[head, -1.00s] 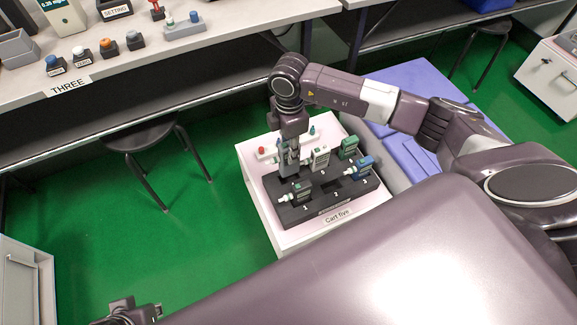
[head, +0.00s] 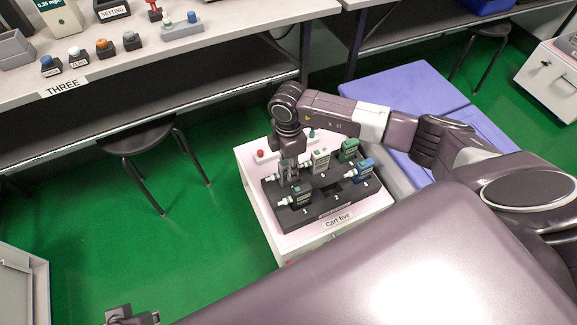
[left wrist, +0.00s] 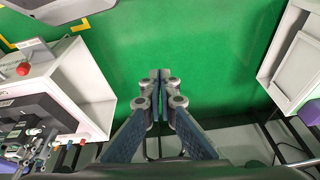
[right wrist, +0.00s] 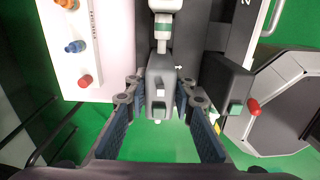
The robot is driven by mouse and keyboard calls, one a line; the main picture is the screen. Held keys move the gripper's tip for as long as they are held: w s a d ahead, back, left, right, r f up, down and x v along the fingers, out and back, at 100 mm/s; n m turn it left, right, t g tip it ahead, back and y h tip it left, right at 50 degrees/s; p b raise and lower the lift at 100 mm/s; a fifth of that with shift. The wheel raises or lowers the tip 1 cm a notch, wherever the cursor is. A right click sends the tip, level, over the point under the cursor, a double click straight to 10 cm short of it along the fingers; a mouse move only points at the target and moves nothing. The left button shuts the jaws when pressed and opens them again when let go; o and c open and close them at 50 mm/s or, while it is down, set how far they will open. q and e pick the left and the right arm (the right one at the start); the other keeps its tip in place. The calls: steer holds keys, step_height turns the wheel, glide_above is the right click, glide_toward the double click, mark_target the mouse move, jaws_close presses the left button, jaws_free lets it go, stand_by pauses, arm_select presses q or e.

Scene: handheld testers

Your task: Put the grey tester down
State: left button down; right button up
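The grey tester (right wrist: 160,85) sits between the fingers of my right gripper (right wrist: 160,98), whose pads are against its two sides. In the head view the grey tester (head: 288,173) is upright at the back-left place of the black rack (head: 318,213), with its white nozzle pointing left. My right gripper (head: 288,160) is directly above it and partly hides it. Whether its base rests fully in the slot is hidden. My left gripper (left wrist: 160,76) is shut and empty over the green floor, away from the cart; it also shows at the bottom left in the head view (head: 145,318).
The rack stands on the cart (head: 262,215) labelled five. A dark tester (head: 301,196), white tester (head: 320,160), green tester (head: 349,150) and blue tester (head: 361,170) stand close around. A red knob (head: 261,154) is on a strip behind. A stool (head: 150,135) stands left.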

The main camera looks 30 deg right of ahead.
steer(key=o, duration=0.3)
steer(key=shift+o, duration=0.2)
steer(key=shift+r, duration=0.15)
